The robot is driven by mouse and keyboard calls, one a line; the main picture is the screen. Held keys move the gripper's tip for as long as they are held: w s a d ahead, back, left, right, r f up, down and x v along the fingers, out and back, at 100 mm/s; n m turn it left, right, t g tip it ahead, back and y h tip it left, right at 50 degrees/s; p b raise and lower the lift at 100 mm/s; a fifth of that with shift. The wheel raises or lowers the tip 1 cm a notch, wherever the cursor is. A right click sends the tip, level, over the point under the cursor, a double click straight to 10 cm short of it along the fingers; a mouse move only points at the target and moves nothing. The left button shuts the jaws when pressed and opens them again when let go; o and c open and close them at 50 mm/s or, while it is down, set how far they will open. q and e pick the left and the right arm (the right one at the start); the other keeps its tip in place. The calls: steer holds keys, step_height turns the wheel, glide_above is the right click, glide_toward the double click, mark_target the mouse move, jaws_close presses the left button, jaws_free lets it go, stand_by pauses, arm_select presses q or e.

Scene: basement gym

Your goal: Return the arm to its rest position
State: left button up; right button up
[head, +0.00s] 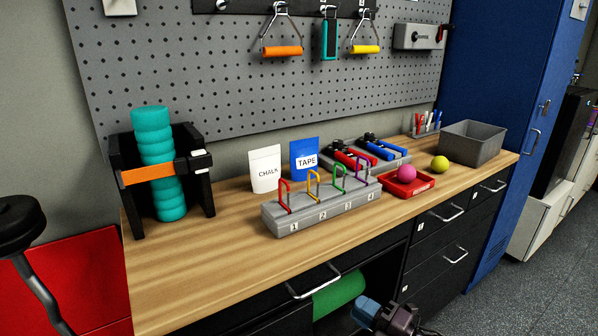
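My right gripper (378,316) shows at the bottom edge, low in front of the workbench's open cubby. Only part of it is in the picture, and its fingers do not show clearly enough to tell open from shut. It appears apart from the bench top and from the things on it. A green roll (340,294) lies in the cubby just behind and left of it. My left gripper is out of view.
The wooden bench top (190,268) bears a teal roller (158,165) in a black stand, a grey numbered block (322,212) with coloured clips, a red tray (418,187) and a grey bin (472,143). Drawer handles (315,284) stick out. Floor (510,297) at right looks clear.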

steer(key=s+d+f+m+h+p, duration=0.1)
steer(key=s+d+m+h, duration=0.3)
steer(key=s+m, duration=0.4)
steer(key=s+d+f+m+g+h+p, duration=0.1)
steer(key=s+d+f+m+h+p, duration=0.1)
steer(key=s+m, duration=0.7)
steer(key=s+d+f+m+g+h+p, duration=0.1)
steer(key=s+d+f+m+h, duration=0.3)
steer(key=s+m+h, duration=0.4)
steer(key=s+d, duration=0.1)
steer(key=s, duration=0.4)
steer(key=shift+s+d+f+m, duration=0.2)
steer(key=shift+s+d+m, duration=0.1)
